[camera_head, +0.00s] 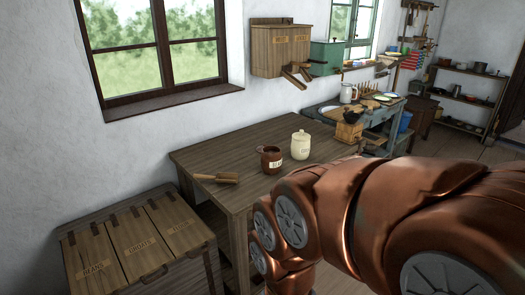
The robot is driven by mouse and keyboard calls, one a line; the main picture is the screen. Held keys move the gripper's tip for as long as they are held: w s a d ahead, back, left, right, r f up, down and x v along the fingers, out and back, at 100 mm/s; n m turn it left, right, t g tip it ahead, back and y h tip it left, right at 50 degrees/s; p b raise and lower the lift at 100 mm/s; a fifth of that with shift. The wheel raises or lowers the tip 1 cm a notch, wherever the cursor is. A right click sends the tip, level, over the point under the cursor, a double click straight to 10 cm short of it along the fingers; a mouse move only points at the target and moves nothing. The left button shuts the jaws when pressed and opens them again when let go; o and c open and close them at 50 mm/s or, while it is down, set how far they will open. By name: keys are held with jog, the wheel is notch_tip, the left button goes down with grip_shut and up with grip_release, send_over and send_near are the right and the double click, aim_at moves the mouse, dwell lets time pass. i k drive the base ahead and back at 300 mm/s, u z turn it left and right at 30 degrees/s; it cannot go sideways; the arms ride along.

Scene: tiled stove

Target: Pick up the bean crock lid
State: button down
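A brown crock (271,160) with a pale label stands upright on the wooden table; the lettering is too small to read surely, but may say beans. Its top looks dark, and I cannot tell whether a lid sits on it or it is open. Just right of and behind it stands a cream crock (300,147) with a small label and what looks like a knobbed lid. My copper arm crosses the lower right and covers the table's near right part. My gripper is not in view.
A wooden scoop (228,178) lies on the table's left part (205,158). Lidded bins (140,240) marked beans and other words stand lower left. A two-part wooden box (281,48) hangs on the wall. A cluttered blue-grey bench with a white jug (348,93) stands behind.

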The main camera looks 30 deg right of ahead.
aim_at(258, 149)
jog(key=z, duration=1.65)
jog(key=i, duration=3)
jog(key=u, duration=3.3)
